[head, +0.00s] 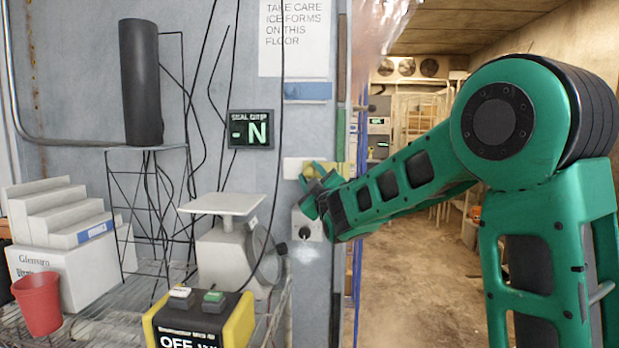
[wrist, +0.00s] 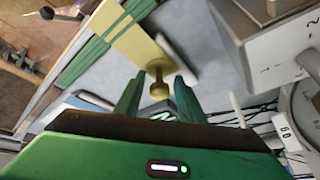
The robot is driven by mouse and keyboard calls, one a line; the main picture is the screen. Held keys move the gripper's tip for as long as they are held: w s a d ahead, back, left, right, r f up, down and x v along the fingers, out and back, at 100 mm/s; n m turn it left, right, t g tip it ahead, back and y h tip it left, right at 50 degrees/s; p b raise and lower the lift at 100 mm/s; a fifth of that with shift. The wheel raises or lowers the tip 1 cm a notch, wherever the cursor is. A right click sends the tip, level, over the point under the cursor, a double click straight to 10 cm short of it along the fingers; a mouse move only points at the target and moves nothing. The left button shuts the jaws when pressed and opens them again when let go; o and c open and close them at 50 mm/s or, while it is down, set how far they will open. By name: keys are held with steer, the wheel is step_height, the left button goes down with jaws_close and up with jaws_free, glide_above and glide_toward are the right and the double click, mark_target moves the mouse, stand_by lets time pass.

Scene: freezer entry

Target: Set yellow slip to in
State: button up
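A yellow knob (wrist: 158,88) stands out from a pale yellow plate (wrist: 143,48) in the wrist view; I take it for the yellow slip. In the head view, the plate (head: 292,168) shows on the grey wall beside the doorway, and my gripper hides the knob. My gripper (wrist: 160,80) is open, with one green finger on each side of the knob. I cannot tell whether either finger touches it. In the head view, my gripper (head: 314,184) is close to the wall at the plate's right end.
A grey plate with a black knob (head: 304,232) is just below. A scale (head: 222,204), a yellow-and-black button box (head: 198,325) and a red cup (head: 38,302) stand on the wire shelf at left. A dark display (head: 250,130) hangs left of the plate. The doorway opens at right.

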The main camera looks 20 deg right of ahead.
steer(key=shift+o, duration=0.2)
steer(key=shift+r, duration=0.1)
steer(key=shift+s+a, duration=0.1)
steer(key=shift+s, duration=0.2)
steer(key=v, duration=1)
steer(key=shift+f, duration=0.25)
